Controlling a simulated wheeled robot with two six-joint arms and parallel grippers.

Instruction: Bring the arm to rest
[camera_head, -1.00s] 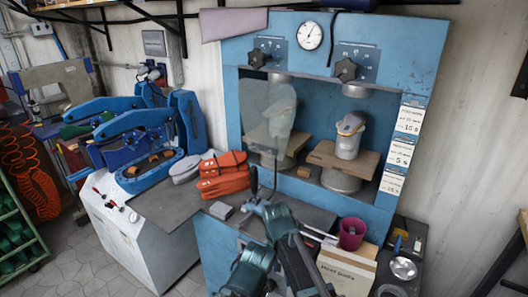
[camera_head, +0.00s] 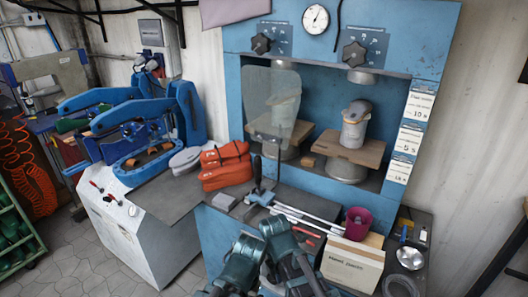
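Parts of my arm, with teal joints and dark links, show at the bottom centre of the head view, in front of the blue press (camera_head: 212,235). I cannot make out fingertips of either gripper, and I cannot tell which arm the links belong to. No held object shows. A tool with a dark upright handle and a pale blue-grey lower part (camera_head: 262,198) stands or lies on the bench beyond the arm, apart from it in the picture.
Orange-red sandal parts (camera_head: 225,168) are stacked left of the tool. A grey block (camera_head: 224,201), white rods (camera_head: 305,220), a magenta cup (camera_head: 356,224) and a cardboard box (camera_head: 352,266) crowd the bench. A blue clamp machine (camera_head: 130,125) stands left. A grey last (camera_head: 354,130) sits inside the press.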

